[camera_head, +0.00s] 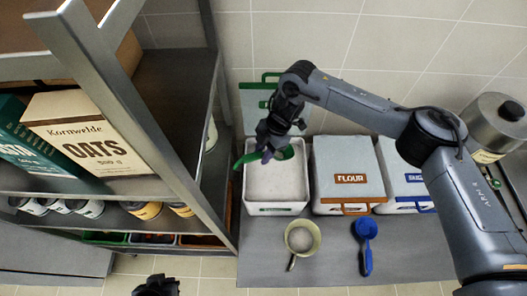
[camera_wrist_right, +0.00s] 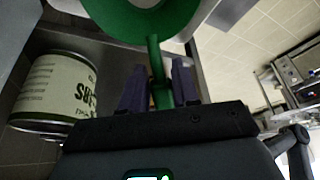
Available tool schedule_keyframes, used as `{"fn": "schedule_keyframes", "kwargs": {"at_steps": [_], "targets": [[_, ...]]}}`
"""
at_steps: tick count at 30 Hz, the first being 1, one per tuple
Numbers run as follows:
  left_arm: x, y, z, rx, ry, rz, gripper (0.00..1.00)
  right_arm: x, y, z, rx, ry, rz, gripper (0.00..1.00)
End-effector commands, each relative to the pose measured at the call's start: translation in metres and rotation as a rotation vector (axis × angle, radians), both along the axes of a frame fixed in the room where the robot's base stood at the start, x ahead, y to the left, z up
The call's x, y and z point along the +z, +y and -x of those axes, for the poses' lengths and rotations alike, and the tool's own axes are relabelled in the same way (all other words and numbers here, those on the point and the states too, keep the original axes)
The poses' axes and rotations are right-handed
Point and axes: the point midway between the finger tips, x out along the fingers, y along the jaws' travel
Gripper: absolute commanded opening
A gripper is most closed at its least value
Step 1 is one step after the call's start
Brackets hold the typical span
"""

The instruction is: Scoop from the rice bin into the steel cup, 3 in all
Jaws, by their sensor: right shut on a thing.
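The rice bin (camera_head: 275,188) is an open white tub, nearly full of white grains. My right gripper (camera_head: 268,143) is above its far part, shut on the handle of a green scoop (camera_head: 285,153). In the right wrist view, the green scoop (camera_wrist_right: 154,45) shows with its handle between the two fingers (camera_wrist_right: 158,88). What the scoop holds is hidden.
A closed flour bin (camera_head: 348,170) and a blue-labelled bin (camera_head: 403,172) stand to the right. A blue scoop (camera_head: 366,240) lies on the counter (camera_head: 420,250). A green-edged lid (camera_head: 258,98) is behind the rice bin. A metal shelf (camera_head: 175,90) stands left; a steel pot (camera_head: 493,120) stands right.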

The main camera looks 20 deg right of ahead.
Motion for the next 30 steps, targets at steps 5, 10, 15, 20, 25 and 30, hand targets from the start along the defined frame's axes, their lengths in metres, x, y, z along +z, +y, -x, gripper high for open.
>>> {"fn": "schedule_keyframes", "kwargs": {"at_steps": [5,10,15,20,25,30], "targets": [[-0.009,0.000,0.001,0.000,0.003,0.000,0.00,-0.010,0.000,0.000,0.000,0.000,0.000,0.00],[-0.020,0.000,0.001,0.000,0.003,0.000,0.00,-0.022,0.000,0.000,0.000,-0.001,0.000,0.00],[-0.033,0.000,0.001,0.000,0.003,0.000,0.00,-0.037,0.000,0.000,0.000,0.001,0.001,0.00],[-0.045,-0.001,0.001,0.000,0.002,0.002,0.00,-0.051,0.000,0.000,0.000,0.000,0.000,0.00],[-0.058,-0.001,0.001,0.001,0.003,0.003,0.00,-0.066,0.000,0.000,0.000,0.000,-0.001,0.00],[-0.065,-0.001,0.001,0.002,0.003,0.003,0.00,-0.080,0.000,0.000,-0.001,0.001,-0.001,0.00]]}}
